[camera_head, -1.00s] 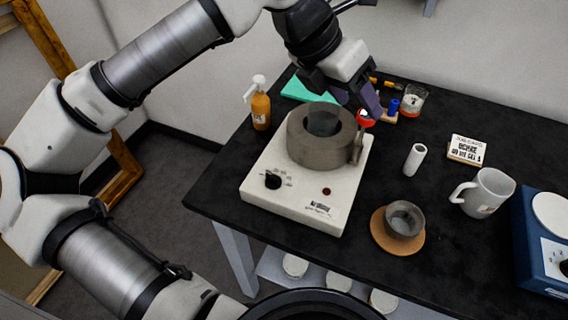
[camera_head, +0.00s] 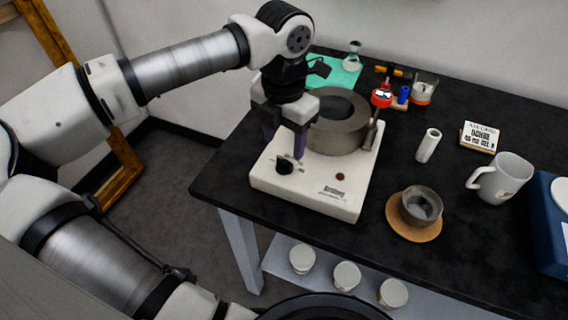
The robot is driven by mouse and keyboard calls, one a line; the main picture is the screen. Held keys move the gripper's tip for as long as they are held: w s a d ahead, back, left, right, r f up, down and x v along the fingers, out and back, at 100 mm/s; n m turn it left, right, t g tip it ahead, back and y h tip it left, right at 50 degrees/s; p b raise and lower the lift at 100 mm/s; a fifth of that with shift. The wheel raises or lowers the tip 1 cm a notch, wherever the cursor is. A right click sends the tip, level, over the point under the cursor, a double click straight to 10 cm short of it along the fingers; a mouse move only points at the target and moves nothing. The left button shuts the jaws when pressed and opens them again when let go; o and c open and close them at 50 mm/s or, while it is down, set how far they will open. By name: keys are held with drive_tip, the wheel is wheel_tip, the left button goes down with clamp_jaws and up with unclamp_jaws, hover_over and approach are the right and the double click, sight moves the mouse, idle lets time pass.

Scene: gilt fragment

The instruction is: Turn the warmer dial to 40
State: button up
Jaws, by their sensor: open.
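The warmer is a white box (camera_head: 325,201) with a grey ring-shaped heater (camera_head: 340,137) on top, near the left end of the black table. Its black dial (camera_head: 284,166) is on the front left of the top face, and a small red light sits to the right of it. The dial's marks are too small to read and partly hidden. My gripper (camera_head: 284,150) points down just above and behind the dial, with its purple-grey fingers apart. I cannot tell whether a finger touches the dial.
A white cylinder (camera_head: 428,145), a small bowl on a cork coaster (camera_head: 411,232), a white mug (camera_head: 500,178) and a blue device (camera_head: 553,230) stand to the right. A green mat (camera_head: 342,70) lies behind.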

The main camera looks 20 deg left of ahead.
sight(283, 161)
wheel_tip(283, 161, down, 5)
drive_tip(key=shift+f+b, duration=0.15)
drive_tip(key=shift+b, duration=0.85)
drive_tip(key=c, duration=1)
drive_tip(key=shift+m+b, duration=0.3)
drive_tip(key=shift+f+m+b, duration=0.15)
drive_tip(key=shift+m+b, duration=1.75)
drive_tip(key=shift+m, duration=0.7)
drive_tip(key=shift+r, duration=0.2)
